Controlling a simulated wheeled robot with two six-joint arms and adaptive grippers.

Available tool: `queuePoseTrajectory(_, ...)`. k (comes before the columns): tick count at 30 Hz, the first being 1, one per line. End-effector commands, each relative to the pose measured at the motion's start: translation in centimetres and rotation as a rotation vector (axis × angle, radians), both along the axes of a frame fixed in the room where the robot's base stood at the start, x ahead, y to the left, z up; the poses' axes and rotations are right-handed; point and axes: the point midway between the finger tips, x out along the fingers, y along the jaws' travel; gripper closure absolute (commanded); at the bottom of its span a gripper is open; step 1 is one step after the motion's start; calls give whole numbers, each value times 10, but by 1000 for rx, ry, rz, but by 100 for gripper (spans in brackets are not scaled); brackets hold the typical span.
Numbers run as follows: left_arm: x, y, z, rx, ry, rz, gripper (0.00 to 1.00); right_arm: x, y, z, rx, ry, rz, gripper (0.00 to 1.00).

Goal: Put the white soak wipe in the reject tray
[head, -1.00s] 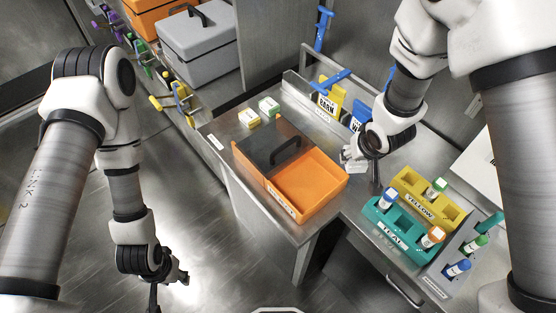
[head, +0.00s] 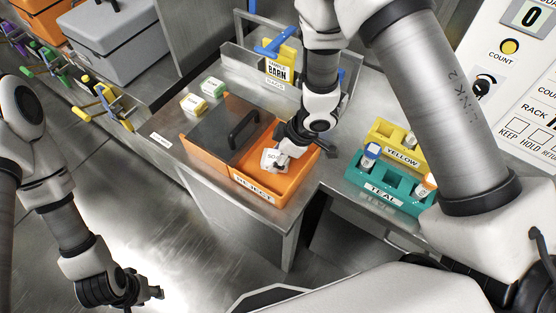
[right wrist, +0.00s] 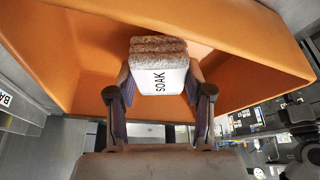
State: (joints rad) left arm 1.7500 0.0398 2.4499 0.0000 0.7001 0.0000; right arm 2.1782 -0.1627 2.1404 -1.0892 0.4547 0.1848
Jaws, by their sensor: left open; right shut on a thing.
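The white soak wipe (head: 271,158) is a small folded block with a printed label; in the right wrist view the wipe (right wrist: 159,72) reads SOAK. My right gripper (head: 283,162) is shut on it, with a finger on each side in the right wrist view (right wrist: 159,92). The wipe is over the open part of the orange reject tray (head: 285,190), whose walls surround it in the wrist view (right wrist: 60,60). I cannot tell whether it touches the tray floor. A dark lid with a handle covers the tray's left part. My left gripper (head: 155,293) is open and empty, low over the floor.
A teal rack (head: 385,190) and a yellow rack (head: 385,132) with capped vials stand right of the tray. Two small boxes (head: 194,104) sit on the bench behind left. Yellow and blue holders (head: 280,68) stand behind. A control panel (head: 515,75) is at the right.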

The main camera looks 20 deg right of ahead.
Motion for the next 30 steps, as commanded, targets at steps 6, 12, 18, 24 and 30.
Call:
queuePoseTrajectory(6, 0, 0, -2, 0, 0, 0, 59, 0, 0, -9, 0, -1, 0, 82)
queuePoseTrajectory(12, 0, 0, -4, 0, 0, 0, 59, 0, 0, -14, 0, 0, -1, 82)
queuePoseTrajectory(18, 0, 0, -3, 0, 0, 0, 59, 0, 0, -12, 0, -1, 0, 24)
queuePoseTrajectory(24, 0, 0, -2, 0, 0, 0, 59, 0, 0, -11, 0, -1, 0, 24)
queuePoseTrajectory(30, 0, 0, 1, 0, 0, 0, 59, -4, -8, 15, 0, -4, -2, 24)
